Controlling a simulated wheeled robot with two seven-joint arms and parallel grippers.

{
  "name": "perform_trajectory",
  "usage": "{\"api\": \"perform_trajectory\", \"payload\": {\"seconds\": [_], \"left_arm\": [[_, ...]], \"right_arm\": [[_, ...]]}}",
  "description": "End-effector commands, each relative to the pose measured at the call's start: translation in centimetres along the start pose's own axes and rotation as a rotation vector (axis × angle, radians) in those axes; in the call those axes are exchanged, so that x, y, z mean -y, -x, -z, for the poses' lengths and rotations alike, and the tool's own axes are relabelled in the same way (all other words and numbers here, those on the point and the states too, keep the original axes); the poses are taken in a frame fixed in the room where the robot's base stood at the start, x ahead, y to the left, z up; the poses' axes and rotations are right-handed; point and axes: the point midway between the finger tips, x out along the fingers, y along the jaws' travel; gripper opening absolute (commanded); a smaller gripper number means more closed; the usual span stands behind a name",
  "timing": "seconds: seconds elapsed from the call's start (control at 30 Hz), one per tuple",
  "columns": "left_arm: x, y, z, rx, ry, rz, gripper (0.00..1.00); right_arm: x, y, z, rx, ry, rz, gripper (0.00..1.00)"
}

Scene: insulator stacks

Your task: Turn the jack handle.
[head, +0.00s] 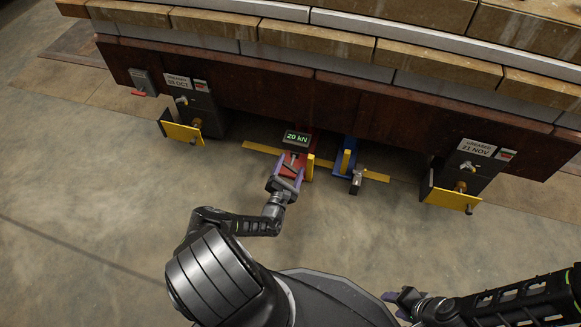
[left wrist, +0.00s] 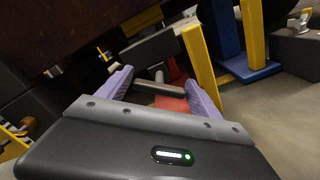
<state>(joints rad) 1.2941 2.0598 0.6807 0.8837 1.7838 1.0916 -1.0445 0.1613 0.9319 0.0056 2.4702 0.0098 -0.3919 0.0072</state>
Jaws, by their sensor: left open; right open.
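The red jack (head: 310,140) stands on the floor under the dark red beam, with a display reading 20 kN (head: 297,138) on top. Its handle (left wrist: 158,88) shows in the left wrist view as a grey bar with a crosspiece, lying between the purple fingers. My left gripper (head: 289,168) is open at the front of the red jack, and its fingers (left wrist: 160,82) stand on either side of the handle. I cannot tell whether they touch it. My right gripper (head: 401,297) is open and empty, low over the floor at the bottom right.
A blue jack (head: 346,160) stands right of the red one, and a yellow post (head: 310,167) rises between them. A yellow strip (head: 262,149) lies on the floor. Dark supports with yellow plates (head: 181,133) (head: 452,200) stand at both sides. Open concrete floor (head: 120,200) lies in front.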

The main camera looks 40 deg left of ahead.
Motion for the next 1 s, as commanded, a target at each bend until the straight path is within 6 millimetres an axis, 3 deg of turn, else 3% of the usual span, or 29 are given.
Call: {"api": "perform_trajectory", "payload": {"seconds": [0.27, 0.63, 1.0], "left_arm": [[-0.1, 1.5, -0.1, 0.000, 0.002, 0.000, 0.75], [-0.1, 7.1, -0.1, -0.001, 0.001, 0.001, 0.75], [0.0, 7.8, 0.0, 0.000, 0.000, 0.000, 0.75]], "right_arm": [[0.2, 0.7, 0.0, 0.002, 0.000, 0.000, 0.44], [0.7, 2.1, -0.2, 0.010, 0.001, 0.000, 0.44], [0.7, 2.2, -0.2, 0.012, 0.001, 0.000, 0.44]]}}
